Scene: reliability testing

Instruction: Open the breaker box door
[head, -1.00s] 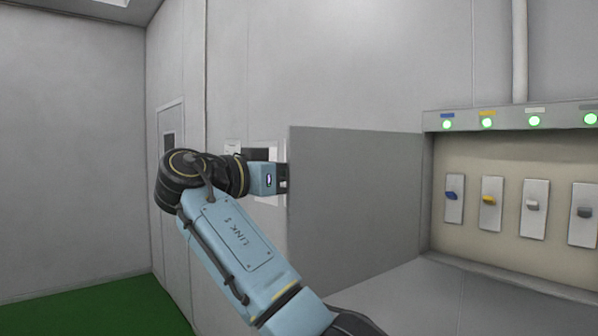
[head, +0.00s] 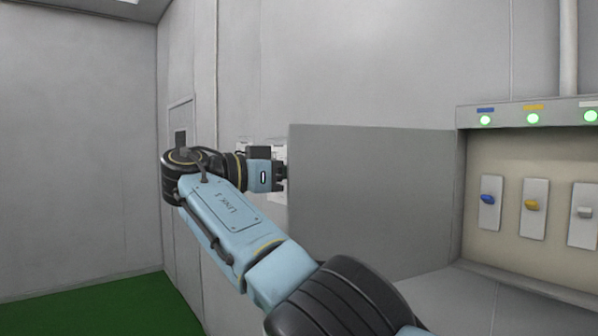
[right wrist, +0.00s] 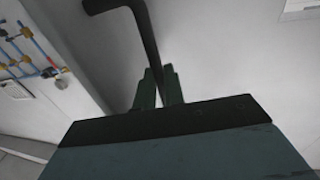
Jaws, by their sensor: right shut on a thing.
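The breaker box (head: 461,150) is at the right in the head view, with its inside open to view. Its plain grey door (head: 365,200) is swung out to the left, standing well away from the box front. My right gripper (head: 282,178) is at the door's free left edge, partly hidden by the door. In the right wrist view, the fingers (right wrist: 158,92) are shut on a dark bent handle (right wrist: 148,35). The handle's hold on the door is hidden in the head view. My left gripper is in neither view.
Inside the box are switches, including a blue one (head: 490,197) and a yellow one (head: 532,204), under lit green lamps (head: 532,118). A grey wall stands behind the door. Green floor (head: 130,310) shows clear at the lower left.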

